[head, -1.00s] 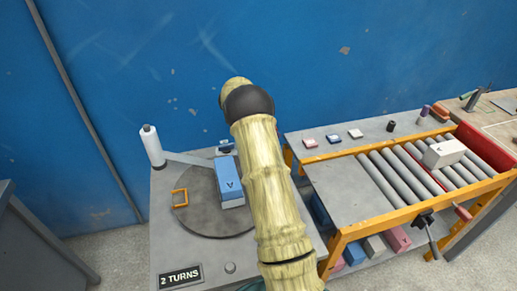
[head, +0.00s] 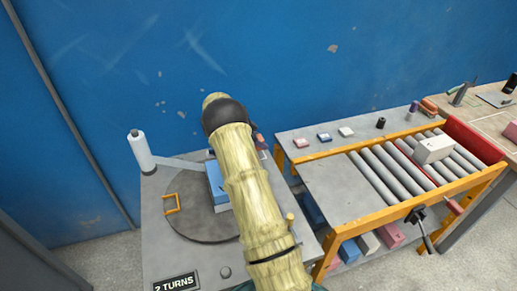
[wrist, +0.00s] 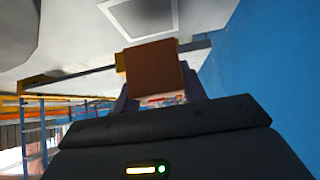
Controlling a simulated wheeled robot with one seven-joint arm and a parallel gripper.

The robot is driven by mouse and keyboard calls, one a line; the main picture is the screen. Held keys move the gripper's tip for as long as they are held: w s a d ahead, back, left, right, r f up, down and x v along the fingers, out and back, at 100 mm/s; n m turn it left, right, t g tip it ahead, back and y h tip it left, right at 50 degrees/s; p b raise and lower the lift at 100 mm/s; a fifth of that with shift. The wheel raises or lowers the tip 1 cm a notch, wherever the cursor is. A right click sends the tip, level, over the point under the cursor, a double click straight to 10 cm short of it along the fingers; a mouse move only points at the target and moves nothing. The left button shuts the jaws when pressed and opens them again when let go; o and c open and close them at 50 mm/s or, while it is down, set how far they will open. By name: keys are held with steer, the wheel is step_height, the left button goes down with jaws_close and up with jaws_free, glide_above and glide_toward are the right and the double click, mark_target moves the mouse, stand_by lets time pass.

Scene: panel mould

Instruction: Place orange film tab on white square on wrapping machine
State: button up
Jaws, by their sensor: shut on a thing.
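My gripper (wrist: 158,92) is shut on the orange film tab (wrist: 153,68), a brown-orange block shape between the two fingers in the wrist view. A square with a pale outline (wrist: 143,16) shows on a light surface beyond the tab, at the top edge of that view. The tab appears apart from it, though the gap is hard to judge. In the head view the wrapping machine (head: 160,245) carries a grey turntable with a blue box (head: 215,187) on it. My arm hides most of the gripper, the tab and the square there.
An orange square outline (head: 171,203) lies on the turntable. A white film roll (head: 140,150) stands at the machine's back left. A roller conveyor (head: 385,180) with a white box (head: 434,149) is at right. The blue wall (head: 300,60) rises close behind.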

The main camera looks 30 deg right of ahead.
steer(key=shift+s+r, duration=0.1)
steer(key=shift+s, duration=0.1)
steer(key=shift+w+a+f, duration=0.1)
steer(key=shift+a+f, duration=0.05)
steer(key=shift+f, duration=0.15)
step_height(320, 180, down, 3)
steer(key=shift+w+f, duration=0.1)
steer(key=o, duration=1.1)
steer(key=shift+f, duration=0.1)
